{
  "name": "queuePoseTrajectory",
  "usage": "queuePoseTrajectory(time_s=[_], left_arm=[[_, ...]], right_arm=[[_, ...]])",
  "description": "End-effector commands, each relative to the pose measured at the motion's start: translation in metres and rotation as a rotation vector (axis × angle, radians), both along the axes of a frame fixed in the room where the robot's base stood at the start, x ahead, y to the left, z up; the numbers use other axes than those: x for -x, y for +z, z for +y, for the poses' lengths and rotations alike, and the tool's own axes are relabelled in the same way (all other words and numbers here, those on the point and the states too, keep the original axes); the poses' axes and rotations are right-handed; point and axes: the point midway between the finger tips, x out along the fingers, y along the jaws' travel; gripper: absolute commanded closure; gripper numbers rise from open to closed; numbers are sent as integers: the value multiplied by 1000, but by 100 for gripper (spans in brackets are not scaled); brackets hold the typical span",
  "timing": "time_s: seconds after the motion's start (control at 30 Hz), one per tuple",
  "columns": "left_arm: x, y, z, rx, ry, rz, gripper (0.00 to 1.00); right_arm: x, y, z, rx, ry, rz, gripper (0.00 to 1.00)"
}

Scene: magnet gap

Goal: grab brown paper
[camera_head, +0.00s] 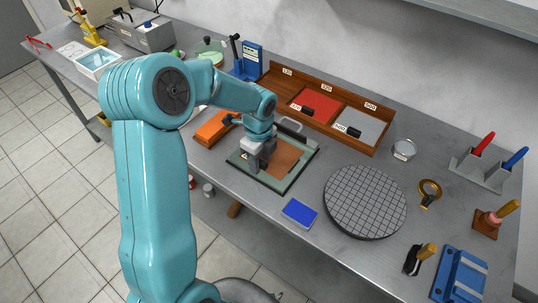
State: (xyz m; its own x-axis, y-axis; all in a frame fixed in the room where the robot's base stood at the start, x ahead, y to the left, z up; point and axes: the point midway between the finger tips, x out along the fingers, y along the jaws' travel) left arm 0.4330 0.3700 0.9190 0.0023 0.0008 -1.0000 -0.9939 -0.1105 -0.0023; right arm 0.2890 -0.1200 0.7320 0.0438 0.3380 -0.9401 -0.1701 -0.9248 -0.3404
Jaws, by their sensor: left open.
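A flat brown sheet (285,157), which looks like the brown paper, lies on a dark-framed pale green board (270,185) at the middle of the bench. My left gripper (257,164) is over the left part of this board, pointing down and open. Its fingers are small in the view, and I cannot tell whether they touch the sheet. The gripper and wrist hide part of the sheet. My right gripper is not in view.
Behind stands a wooden tray (378,149) with numbered compartments, holding a red sheet (318,104) and a grey sheet (362,124). An orange block (212,128) is left of the board. A blue block (299,212) and a round gridded plate (365,201) are to the right.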

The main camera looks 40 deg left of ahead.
Motion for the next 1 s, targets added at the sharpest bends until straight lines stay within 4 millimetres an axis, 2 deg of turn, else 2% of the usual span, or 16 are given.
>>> queuePoseTrajectory(time_s=[0.03, 0.17, 0.2, 0.5, 0.67, 0.87, 1.0], left_arm=[[0, 0, 0, 0, 0, 0, 53], [0, 0, 0, 0, 0, 0, 96], [0, 0, 0, 0, 0, 0, 100], [0, 1, 0, 0, 0, -1, 100], [-1, 11, 0, -1, 1, -2, 100], [-1, 45, 0, -2, 1, -6, 100], [-1, 82, 0, -2, 1, -7, 100]], right_arm=[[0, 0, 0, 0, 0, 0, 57], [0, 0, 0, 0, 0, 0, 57], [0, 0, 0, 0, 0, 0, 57], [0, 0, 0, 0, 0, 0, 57], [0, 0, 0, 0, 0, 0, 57], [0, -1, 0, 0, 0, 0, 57], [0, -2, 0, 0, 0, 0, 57]])
